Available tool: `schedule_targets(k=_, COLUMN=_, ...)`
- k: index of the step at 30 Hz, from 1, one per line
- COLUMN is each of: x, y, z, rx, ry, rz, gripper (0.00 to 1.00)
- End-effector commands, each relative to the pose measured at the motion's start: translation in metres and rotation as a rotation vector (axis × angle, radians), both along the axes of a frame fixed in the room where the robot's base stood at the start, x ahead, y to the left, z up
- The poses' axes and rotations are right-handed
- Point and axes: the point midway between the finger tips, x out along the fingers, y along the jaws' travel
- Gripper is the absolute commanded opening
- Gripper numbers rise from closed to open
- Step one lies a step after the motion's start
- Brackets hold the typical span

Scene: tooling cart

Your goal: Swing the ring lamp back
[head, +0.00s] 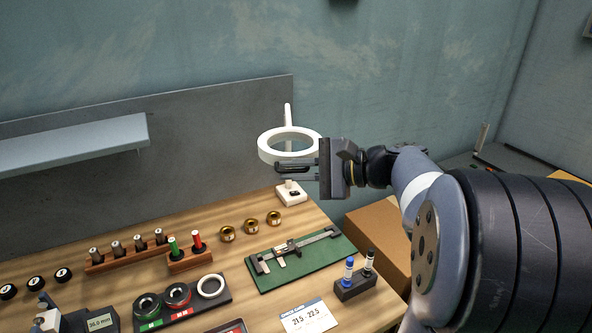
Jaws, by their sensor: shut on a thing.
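The ring lamp (262,151) is a white ring on a white post, with a white base (291,193) at the back right of the bench. The ring is roughly level above the base. My gripper (284,170) reaches in from the right at the ring's near right side, just under its front rim. It is shut on the ring lamp, on a small dark part between its fingers. The fingers hide part of the post and the ring's lower edge, so the exact contact is hard to see.
The wooden bench holds a green mat (268,279) with a caliper (295,251), brass rings (251,226), a marker holder (355,287), a gauge ring tray (210,309) and wooden pin blocks (190,261). A grey panel (200,170) with a shelf (75,144) stands behind.

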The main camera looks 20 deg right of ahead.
Motion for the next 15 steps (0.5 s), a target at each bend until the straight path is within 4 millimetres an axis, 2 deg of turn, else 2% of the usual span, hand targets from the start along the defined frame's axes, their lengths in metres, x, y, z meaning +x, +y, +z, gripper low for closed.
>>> schedule_targets(k=8, x=0.007, y=0.029, z=-0.006, rx=-0.010, ry=0.006, rz=-0.062, gripper=0.00)
schedule_targets(k=15, x=0.022, y=0.073, z=-0.008, rx=-0.011, ry=0.005, rz=-0.182, gripper=0.00)
